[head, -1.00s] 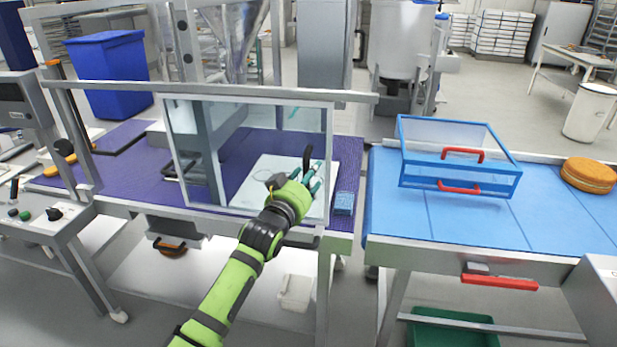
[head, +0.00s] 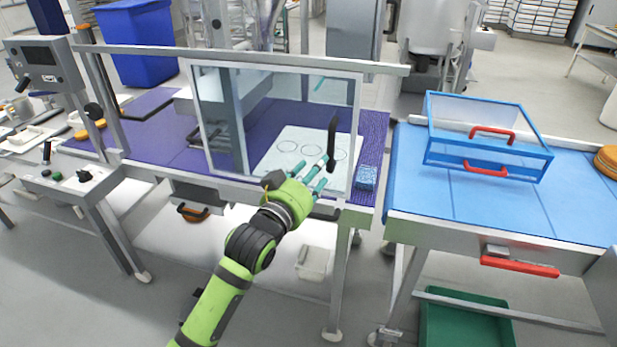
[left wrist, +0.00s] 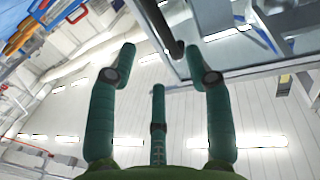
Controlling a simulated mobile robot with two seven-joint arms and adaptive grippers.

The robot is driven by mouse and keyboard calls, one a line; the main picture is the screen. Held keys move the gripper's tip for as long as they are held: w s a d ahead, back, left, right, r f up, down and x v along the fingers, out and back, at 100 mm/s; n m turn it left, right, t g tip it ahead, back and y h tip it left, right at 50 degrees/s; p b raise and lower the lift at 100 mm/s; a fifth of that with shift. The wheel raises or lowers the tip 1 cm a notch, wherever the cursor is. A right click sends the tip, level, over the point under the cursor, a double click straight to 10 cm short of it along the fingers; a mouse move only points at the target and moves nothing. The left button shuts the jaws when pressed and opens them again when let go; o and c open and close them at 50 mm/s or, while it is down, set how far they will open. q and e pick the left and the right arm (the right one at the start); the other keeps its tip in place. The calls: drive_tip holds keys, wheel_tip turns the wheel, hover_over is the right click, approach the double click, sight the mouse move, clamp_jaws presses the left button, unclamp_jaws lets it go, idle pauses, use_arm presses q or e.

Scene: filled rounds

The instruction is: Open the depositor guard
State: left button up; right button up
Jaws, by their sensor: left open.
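The depositor guard (head: 356,120) is a clear pane in a light metal frame, standing shut-looking across the front of the purple-belted machine. Its black upright handle (head: 332,140) is near the pane's right side. My left gripper (head: 318,178) is open and empty, just below and left of the handle in the head view. In the left wrist view, the three teal fingers (left wrist: 160,75) are spread, and the dark handle (left wrist: 165,25) crosses beyond their tips, with the guard frame beside it. I cannot tell whether a finger touches the handle. My right gripper is not in view.
A white sheet with drawn rings (head: 290,148) lies behind the pane. A blue block (head: 367,178) sits right of the guard on the belt. A blue framed cover with red handles (head: 490,135) stands on the blue conveyor (head: 425,190). A control panel (head: 75,178) is at left.

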use_arm(q)
drive_tip(key=shift+v, duration=0.95)
drive_tip(key=s+a+f+n+g+y, duration=0.1)
drive_tip(key=a+f+g+y, duration=0.15)
drive_tip(key=f, duration=0.85)
drive_tip(key=s+a+f+n+g+y, duration=0.15)
drive_tip(key=a+f, duration=0.25)
drive_tip(key=f, duration=0.7)
drive_tip(key=s+a+f+g+y, duration=0.1)
drive_tip(key=s+a+f, duration=0.15)
drive_tip(key=f, duration=0.85)
drive_tip(key=s+a+f+g+y+b, duration=0.1)
drive_tip(key=s+a+f+g, duration=0.15)
drive_tip(key=s+f, duration=0.55)
drive_tip(key=s+a+f+g+y, duration=0.1)
drive_tip(key=s+a+f, duration=0.3)
drive_tip(key=s+f, duration=0.45)
drive_tip(key=s+a+f+g, duration=0.2)
drive_tip(key=s+f, duration=0.3)
drive_tip(key=s, duration=0.5)
drive_tip(key=s+a+f+g+y, duration=0.1)
drive_tip(key=s+f, duration=0.4)
drive_tip(key=s, duration=0.5)
drive_tip(key=s+a+f+g, duration=0.3)
drive_tip(key=s+a+f, duration=0.2)
drive_tip(key=s, duration=0.5)
drive_tip(key=shift+s+a+n+y, duration=0.25)
drive_tip(key=shift+s+n+y, duration=0.1)
drive_tip(key=shift+n+y, duration=0.1)
